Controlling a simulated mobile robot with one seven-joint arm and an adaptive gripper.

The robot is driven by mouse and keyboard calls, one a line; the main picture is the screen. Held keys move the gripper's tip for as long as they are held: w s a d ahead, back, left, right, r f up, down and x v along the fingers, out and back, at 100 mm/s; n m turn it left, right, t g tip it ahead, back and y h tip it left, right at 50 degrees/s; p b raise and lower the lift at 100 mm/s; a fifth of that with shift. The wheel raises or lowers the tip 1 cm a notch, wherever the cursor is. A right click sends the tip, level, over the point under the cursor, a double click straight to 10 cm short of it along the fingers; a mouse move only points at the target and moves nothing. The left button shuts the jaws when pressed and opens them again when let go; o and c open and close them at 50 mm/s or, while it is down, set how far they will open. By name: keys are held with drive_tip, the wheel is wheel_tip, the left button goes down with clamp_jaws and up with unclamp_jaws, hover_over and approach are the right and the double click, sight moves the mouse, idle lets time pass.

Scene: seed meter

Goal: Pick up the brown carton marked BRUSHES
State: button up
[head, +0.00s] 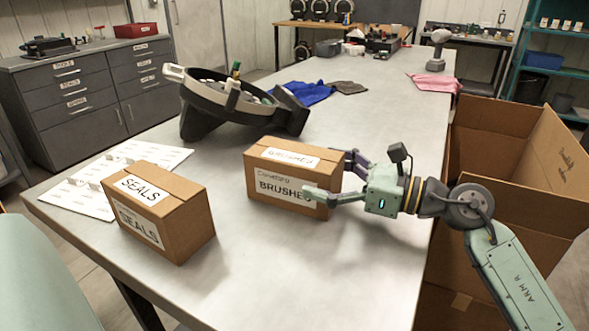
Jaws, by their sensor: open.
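The brown carton marked BRUSHES (262,183) stands upright on the grey table, with white labels on its top and front. My gripper (330,177) reaches in from the right at the carton's right end. It is open, with one finger in front of the carton's right front corner and the other finger behind its right side. I cannot tell whether the fingers touch the cardboard. The near finger covers the end of the front label.
A second brown carton, marked SEALS (188,233), stands front left. White sheets (92,192) lie behind it. A round seed meter (232,105) sits behind the BRUSHES carton. A large open cardboard box (495,120) stands right of the table. The table front right is clear.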

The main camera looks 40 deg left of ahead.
sight(277, 171)
drive_tip(key=shift+p+x, duration=0.3)
drive_tip(key=shift+x, duration=1.15)
drive_tip(key=shift+c, duration=0.3)
drive_tip(key=c, duration=1.5)
